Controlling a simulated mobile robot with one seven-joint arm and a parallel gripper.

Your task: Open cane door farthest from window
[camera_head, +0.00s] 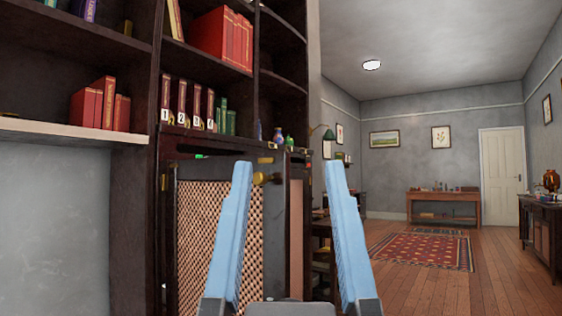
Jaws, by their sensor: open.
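A cane door (205,245) with a woven panel in a dark frame is in the lower part of the bookcase, left of centre. It appears to stand at an angle to the cabinet front, with a dark gap above it. A brass knob (262,178) is near its upper right. My gripper (288,167) has two light blue fingers spread wide, with nothing visible between them in grip. The knob appears between the fingers in the picture; I cannot tell the distance. The left finger hides part of the cane. No window is in view.
The dark bookcase (138,215) holds red books (222,38), numbered volumes and small bottles. A brownish panel (297,225) stands right of the cane door, partly hidden. Open wooden floor with a red rug (425,250) lies right. A dark sideboard (540,222) stands far right.

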